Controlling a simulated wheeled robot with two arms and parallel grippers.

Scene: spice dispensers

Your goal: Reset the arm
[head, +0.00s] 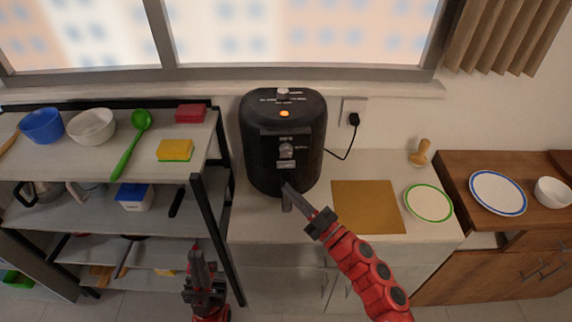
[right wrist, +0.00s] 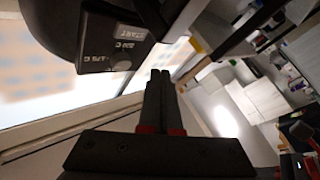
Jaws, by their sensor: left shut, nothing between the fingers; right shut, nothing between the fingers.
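My right arm (head: 364,268) is red and reaches in from the lower right of the head view. Its gripper (head: 286,190) is shut and empty, with its tips at the lower front of a black air fryer (head: 285,130). In the right wrist view the shut fingers (right wrist: 160,78) point toward the window, beside the fryer's control panel (right wrist: 110,40). I cannot tell whether they touch the fryer. My left gripper (head: 198,262) is shut and empty, low in front of the shelf rack and pointing up.
The rack (head: 207,190) at left holds a blue bowl (head: 42,126), a white bowl (head: 91,127), a green spoon (head: 131,146) and sponges (head: 175,151). On the counter lie a brown board (head: 367,206) and a green-rimmed plate (head: 428,203). A wooden cabinet (head: 490,250) stands at right.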

